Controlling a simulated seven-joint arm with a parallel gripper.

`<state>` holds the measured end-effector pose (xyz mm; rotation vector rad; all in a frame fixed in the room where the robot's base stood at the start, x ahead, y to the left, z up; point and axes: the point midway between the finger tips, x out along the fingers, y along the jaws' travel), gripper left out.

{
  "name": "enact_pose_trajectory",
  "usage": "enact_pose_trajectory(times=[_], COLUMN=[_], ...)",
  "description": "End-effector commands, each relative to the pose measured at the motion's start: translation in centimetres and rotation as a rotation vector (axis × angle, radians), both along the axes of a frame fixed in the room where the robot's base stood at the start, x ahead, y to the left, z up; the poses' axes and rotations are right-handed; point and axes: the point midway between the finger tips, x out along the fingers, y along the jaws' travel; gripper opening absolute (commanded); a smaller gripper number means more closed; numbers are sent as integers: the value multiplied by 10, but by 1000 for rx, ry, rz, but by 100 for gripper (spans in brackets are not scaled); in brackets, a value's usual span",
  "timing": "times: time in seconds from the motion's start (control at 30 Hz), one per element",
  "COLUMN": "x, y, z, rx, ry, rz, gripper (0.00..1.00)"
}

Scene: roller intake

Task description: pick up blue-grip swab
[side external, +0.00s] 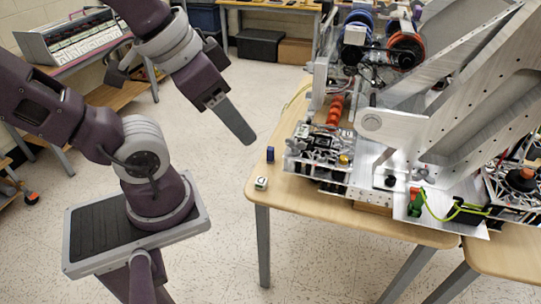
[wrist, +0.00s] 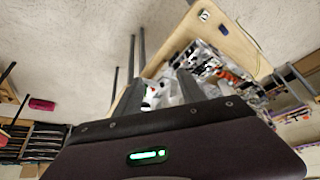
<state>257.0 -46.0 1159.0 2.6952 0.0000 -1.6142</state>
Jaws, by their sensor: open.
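My gripper (side external: 238,124) hangs in the air to the left of the wooden table (side external: 262,196), above the floor; one long grey finger shows in the side view. In the wrist view my gripper (wrist: 160,88) has its fingers apart. A white and red shape (wrist: 153,93) shows between them; I cannot tell what it is or whether it is touched. I cannot make out a swab for certain. A small upright blue piece (side external: 270,154) stands near the table's left edge, apart from my gripper.
A small white and green block (side external: 261,183) sits at the table's near left corner. A large metal roller machine (side external: 400,125) with red rollers (side external: 334,110) fills most of the table. The floor (side external: 228,210) left of the table is open.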

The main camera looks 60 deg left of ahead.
Motion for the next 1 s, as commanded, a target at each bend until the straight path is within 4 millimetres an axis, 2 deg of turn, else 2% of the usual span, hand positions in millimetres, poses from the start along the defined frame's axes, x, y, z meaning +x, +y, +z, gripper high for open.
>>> enact_pose_trajectory(times=[0.07, 0.13, 0.23, 0.37, 0.5, 0.7, 0.8, 1.0], x=[0, 1, 2, 44, 96, 160, 181, 208], y=[0, 0, 0, 21, 62, 139, 174, 234], z=[3, 16, 52, 81, 103, 108, 102, 81], rx=[0, 0, 0, -174, -349, -520, -564, -596], ry=[-2, -6, -9, 81, 164, 242, 259, 264], rz=[0, 0, 0, 320, 728, 1314, 1555, 1945], gripper=[47, 47, 47, 47, 47, 47, 47, 47])
